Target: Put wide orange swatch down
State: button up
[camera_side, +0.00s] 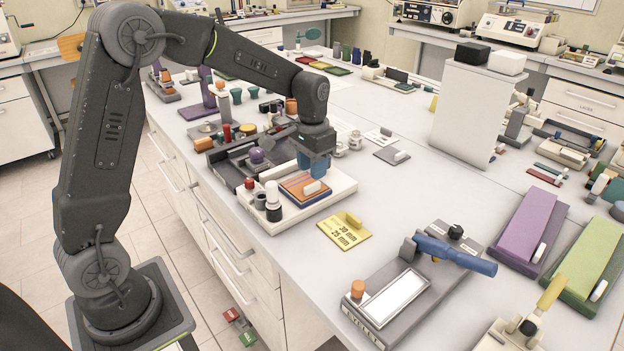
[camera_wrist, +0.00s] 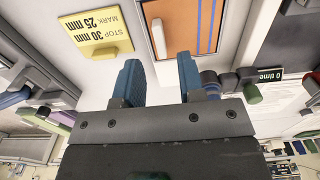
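An orange swatch (camera_side: 299,186) with blue stripes and a white tab lies on the front part of a white tray (camera_side: 335,193) in the side view. In the wrist view the swatch (camera_wrist: 205,25) lies past my fingertips, with its pale tab (camera_wrist: 158,38) lined up with the gap between them. My gripper (camera_side: 313,168) points down just behind the swatch in the side view. In the wrist view its two blue fingers (camera_wrist: 158,62) are spread apart with nothing between them. The exact height of the fingers above the tray is hard to tell.
A yellow card (camera_side: 345,232) marked 30 mm and 25 mm lies right of the tray. Black and white cylinders (camera_side: 273,205) stand at the tray's left end. A grey device with a blue handle (camera_side: 455,255) sits nearer.

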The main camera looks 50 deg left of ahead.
aim_at(312, 185)
notch_tip(312, 185, up, 7)
jog(key=s+d+r+t, duration=0.1)
jog(key=s+d+r, duration=0.15)
jog(key=s, duration=0.35)
jog(key=s+d+r+t, duration=0.2)
jog(key=s+r, duration=0.1)
jog(key=s, duration=0.3)
jog(key=s+d+f+t, duration=0.1)
jog(key=s, duration=0.4)
jog(key=s+d+f+t, duration=0.1)
jog(key=s+d, duration=0.1)
jog(key=s, duration=0.4)
jog(key=shift+s+f+t, duration=0.25)
jog(key=shift+t, duration=0.05)
